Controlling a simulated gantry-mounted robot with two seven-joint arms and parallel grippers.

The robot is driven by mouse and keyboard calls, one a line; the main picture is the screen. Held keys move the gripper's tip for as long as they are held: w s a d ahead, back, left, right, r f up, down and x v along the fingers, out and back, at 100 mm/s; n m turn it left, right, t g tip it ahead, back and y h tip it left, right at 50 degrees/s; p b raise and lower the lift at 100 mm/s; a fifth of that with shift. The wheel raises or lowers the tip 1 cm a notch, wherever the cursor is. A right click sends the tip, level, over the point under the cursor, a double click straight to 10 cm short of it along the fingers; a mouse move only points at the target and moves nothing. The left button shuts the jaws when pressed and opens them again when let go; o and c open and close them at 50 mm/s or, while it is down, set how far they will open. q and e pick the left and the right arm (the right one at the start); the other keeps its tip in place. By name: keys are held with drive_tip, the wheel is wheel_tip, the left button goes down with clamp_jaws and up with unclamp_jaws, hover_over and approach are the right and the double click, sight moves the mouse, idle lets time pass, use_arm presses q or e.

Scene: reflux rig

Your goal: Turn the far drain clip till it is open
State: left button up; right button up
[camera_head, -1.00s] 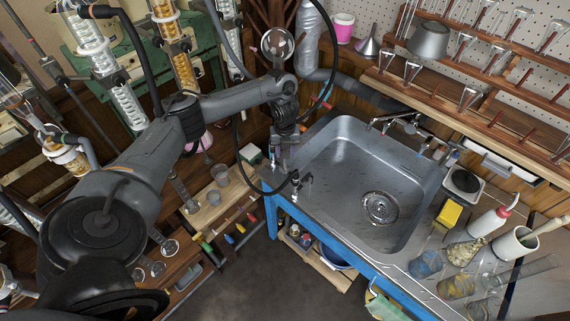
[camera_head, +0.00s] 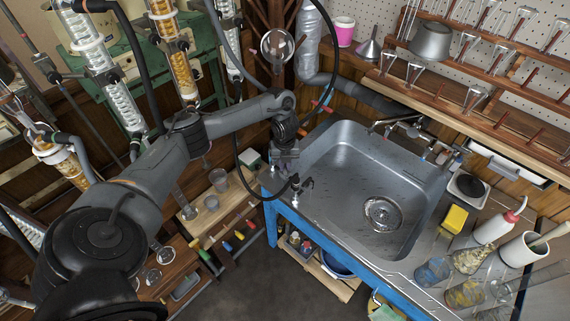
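My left gripper (camera_head: 286,170) points down at the left rim of the metal sink, below the dark wrist joint. Its fingers are small and blend with the sink edge, so I cannot tell their opening. A dark fitting (camera_head: 303,186) sits just right of it, near the end of a looping black hose (camera_head: 243,178). Small red and blue parts (camera_head: 324,106) show on a hose behind the wrist, at the sink's back left corner. I cannot tell which part is the far drain clip, or its turn. My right gripper is out of view.
The sink (camera_head: 345,180) is empty, with a round drain. A tap (camera_head: 411,128) stands at its back. A yellow sponge (camera_head: 454,219), wash bottle (camera_head: 494,228) and glassware stand at right. Glass columns (camera_head: 172,45) and black hoses fill the left.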

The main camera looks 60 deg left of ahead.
use_arm(q)
clamp_jaws()
drive_tip(key=shift+r+n+p, duration=0.2)
drive_tip(key=shift+n+p, duration=0.4)
drive_tip(key=shift+p, duration=0.3)
drive_tip(key=n+p, duration=0.3)
drive_tip(key=p, duration=0.1)
drive_tip(key=shift+s+r+n+p, duration=0.1)
drive_tip(key=shift+s+n+p, duration=0.05)
drive_tip(key=shift+n+p, duration=1.15)
drive_tip(key=shift+n, duration=0.2)
drive_tip(key=shift+f+n+p, duration=0.25)
drive_tip(key=shift+n+p, duration=0.4)
drive_tip(key=shift+n, duration=0.35)
